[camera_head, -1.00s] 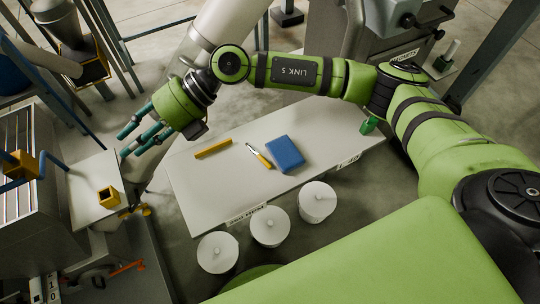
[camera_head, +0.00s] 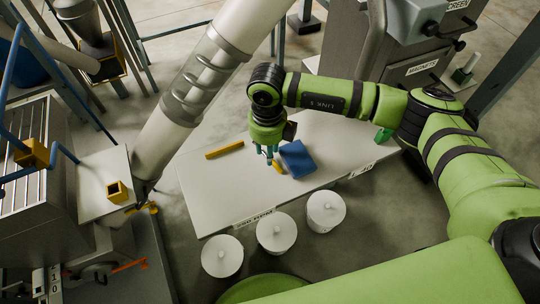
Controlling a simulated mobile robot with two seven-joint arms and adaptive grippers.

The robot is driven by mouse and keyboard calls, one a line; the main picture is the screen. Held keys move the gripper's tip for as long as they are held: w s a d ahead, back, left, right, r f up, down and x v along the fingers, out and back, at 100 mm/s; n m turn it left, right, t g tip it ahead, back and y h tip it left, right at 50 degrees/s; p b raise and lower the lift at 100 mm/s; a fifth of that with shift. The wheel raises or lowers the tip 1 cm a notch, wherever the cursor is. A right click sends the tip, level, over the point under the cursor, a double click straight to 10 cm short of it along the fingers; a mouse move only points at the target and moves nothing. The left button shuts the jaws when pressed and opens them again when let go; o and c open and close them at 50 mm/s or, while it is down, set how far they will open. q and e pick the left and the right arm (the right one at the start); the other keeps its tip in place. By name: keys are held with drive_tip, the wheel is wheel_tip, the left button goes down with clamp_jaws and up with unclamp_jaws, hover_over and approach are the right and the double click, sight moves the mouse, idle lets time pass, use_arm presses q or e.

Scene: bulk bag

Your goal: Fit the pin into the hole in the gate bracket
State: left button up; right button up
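My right gripper (camera_head: 267,157), on the green arm from the right, points down over the white table, just left of a blue block (camera_head: 297,158). Its teal fingertips are close above or beside a small yellow-handled tool (camera_head: 278,167), which is partly hidden. I cannot tell how far the fingers are apart or whether they touch it. A yellow block with a dark square opening (camera_head: 117,190) sits on a pale plate at the left. I cannot identify the pin or gate bracket surely. My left gripper is not in view.
A yellow bar (camera_head: 224,149) lies on the white table (camera_head: 220,195). Several white lidded tubs (camera_head: 276,232) stand in front of it. A large grey-white pipe (camera_head: 195,95) slants down between the table and the left-hand machine.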

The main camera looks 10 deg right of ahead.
drive_tip(key=shift+f, duration=1.2)
clamp_jaws()
drive_tip(key=shift+r, duration=0.1)
drive_tip(key=shift+r, duration=0.5)
wheel_tip(320, 180, up, 3)
drive_tip(key=shift+f+b, duration=0.1)
drive_tip(key=shift+b, duration=0.3)
drive_tip(key=s+d+r+b, duration=0.1)
drive_tip(key=s+d+r, duration=0.6)
drive_tip(key=d, duration=0.2)
drive_tip(key=shift+s, duration=0.2)
